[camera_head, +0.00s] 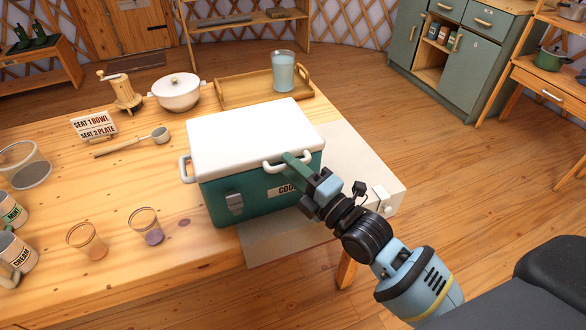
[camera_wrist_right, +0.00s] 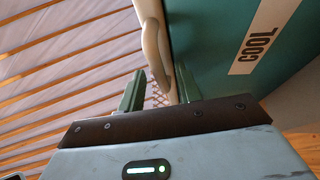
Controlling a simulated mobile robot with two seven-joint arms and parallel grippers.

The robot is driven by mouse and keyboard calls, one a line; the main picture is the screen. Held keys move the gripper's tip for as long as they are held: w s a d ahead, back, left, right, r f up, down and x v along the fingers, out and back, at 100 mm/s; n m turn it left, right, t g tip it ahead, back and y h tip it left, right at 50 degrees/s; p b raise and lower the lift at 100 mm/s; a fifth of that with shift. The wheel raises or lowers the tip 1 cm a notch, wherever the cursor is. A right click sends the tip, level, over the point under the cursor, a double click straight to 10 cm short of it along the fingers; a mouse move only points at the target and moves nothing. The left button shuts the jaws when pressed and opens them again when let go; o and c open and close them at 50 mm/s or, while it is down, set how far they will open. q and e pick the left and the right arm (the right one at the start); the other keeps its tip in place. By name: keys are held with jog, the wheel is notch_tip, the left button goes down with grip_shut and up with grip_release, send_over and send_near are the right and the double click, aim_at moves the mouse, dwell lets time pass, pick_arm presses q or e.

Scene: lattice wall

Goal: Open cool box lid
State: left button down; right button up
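The cool box has a green body (camera_head: 215,197) and a white lid (camera_head: 250,135), which is shut flat on top. A metal latch (camera_head: 235,203) is on its front-left face. My right gripper (camera_head: 290,158) is at the white handle (camera_head: 275,167) on the near right side of the box. In the right wrist view its two green fingers (camera_wrist_right: 160,82) are spread apart, with the pale handle (camera_wrist_right: 152,30) reaching down between or just beyond them. Contact with the handle cannot be told. The "COOL" label (camera_wrist_right: 255,45) is beside it. My left gripper is not in view.
The box stands on a wooden table (camera_head: 130,255). A tray (camera_head: 240,91) with a glass (camera_head: 283,70) and a white pot (camera_head: 178,92) are behind it. Two small cups (camera_head: 147,225) and labelled mugs stand left. Floor to the right is open.

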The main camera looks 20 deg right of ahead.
grip_shut()
dwell(0.4)
